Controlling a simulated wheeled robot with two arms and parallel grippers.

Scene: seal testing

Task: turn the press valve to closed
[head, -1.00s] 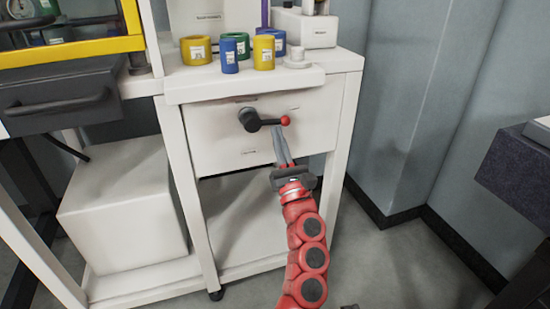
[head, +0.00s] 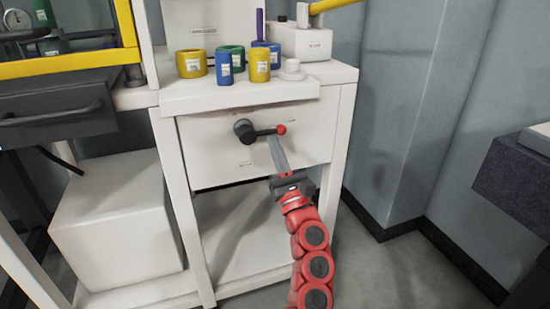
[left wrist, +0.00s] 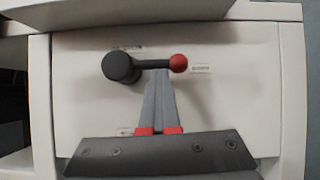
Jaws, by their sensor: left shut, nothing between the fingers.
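The press valve (head: 244,131) is a dark round hub on a white front panel, with a dark lever (head: 265,131) pointing right to a red ball end (head: 281,130). The left wrist view shows the same hub (left wrist: 121,66), the lever nearly level, and the red ball (left wrist: 178,63). My left gripper (head: 272,139) is shut and empty. Its fingertips (left wrist: 160,74) are just under the lever, between hub and ball and nearer the ball. I cannot tell whether they touch it. My right gripper is not in view.
A dark drawer with a handle (head: 55,115) is at left.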

